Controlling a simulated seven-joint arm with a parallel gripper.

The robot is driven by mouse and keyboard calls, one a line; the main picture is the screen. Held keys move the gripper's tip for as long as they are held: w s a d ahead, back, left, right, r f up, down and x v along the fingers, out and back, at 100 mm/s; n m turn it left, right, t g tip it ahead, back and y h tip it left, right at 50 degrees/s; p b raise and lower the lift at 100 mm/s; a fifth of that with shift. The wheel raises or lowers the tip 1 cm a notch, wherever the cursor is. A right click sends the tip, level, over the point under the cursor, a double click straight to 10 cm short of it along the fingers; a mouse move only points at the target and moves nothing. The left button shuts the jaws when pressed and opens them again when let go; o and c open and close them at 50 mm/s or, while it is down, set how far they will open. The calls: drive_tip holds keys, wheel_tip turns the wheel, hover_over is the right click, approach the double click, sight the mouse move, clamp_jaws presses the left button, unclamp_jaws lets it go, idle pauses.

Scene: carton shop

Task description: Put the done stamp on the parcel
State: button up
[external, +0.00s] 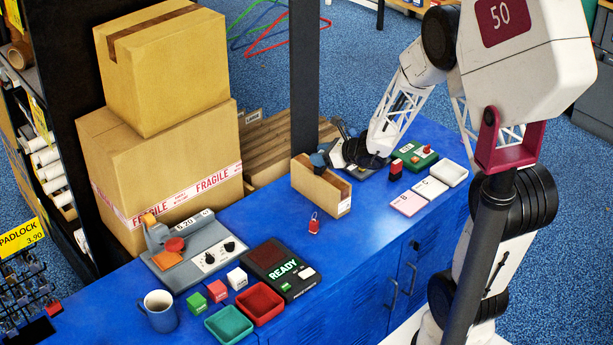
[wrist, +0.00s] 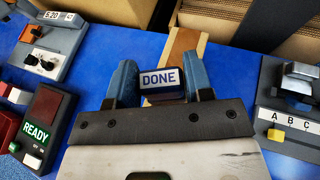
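A dark stamp labelled DONE (wrist: 161,79) sits between the two blue fingers of my gripper (wrist: 160,88) in the wrist view, touching both. My gripper (external: 319,158) is near the back left end of a narrow brown carton, which looks like the parcel (external: 320,190). A brown strip runs along the carton's top. Part of the parcel (wrist: 184,42) shows beyond the stamp in the wrist view. The gap between stamp and parcel cannot be judged. The stamp is not clearly visible in the external view.
A grey machine (external: 195,250) and a READY panel (external: 280,268) stand at left. Large cartons (external: 160,150) are stacked behind. A red tag (external: 314,223) lies in front of the parcel. A green pad unit (external: 415,155) and cards stand at right. An A B C unit (wrist: 290,125) is right in the wrist view.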

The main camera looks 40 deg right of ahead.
drive_tip(key=o, duration=0.4)
drive_tip(key=shift+r, duration=0.2)
drive_tip(key=shift+v, duration=6.05)
drive_tip(key=s+a+r+n+g+y, duration=0.1)
drive_tip(key=s+a+r+n+g, duration=0.4)
drive_tip(key=a+n, duration=0.35)
drive_tip(key=s+a+r+n+g+y, duration=0.25)
drive_tip(key=s+a+r+n, duration=0.35)
drive_tip(key=a+n, duration=0.3)
drive_tip(key=shift+s+a+r+n+g+h, duration=0.35)
drive_tip(key=shift+s+r+n+h, duration=1.1)
drive_tip(key=shift+s+n, duration=0.95)
drive_tip(key=shift+s+a+r+n+g+h, duration=0.25)
drive_tip(key=shift+s+r+n+g+h, duration=0.25)
drive_tip(key=shift+s+r+n+h, duration=1.45)
drive_tip(key=shift+s+a+r+n+g+h, duration=0.35)
drive_tip(key=shift+s+r+n+h, duration=0.5)
drive_tip(key=shift+s+n, duration=2.05)
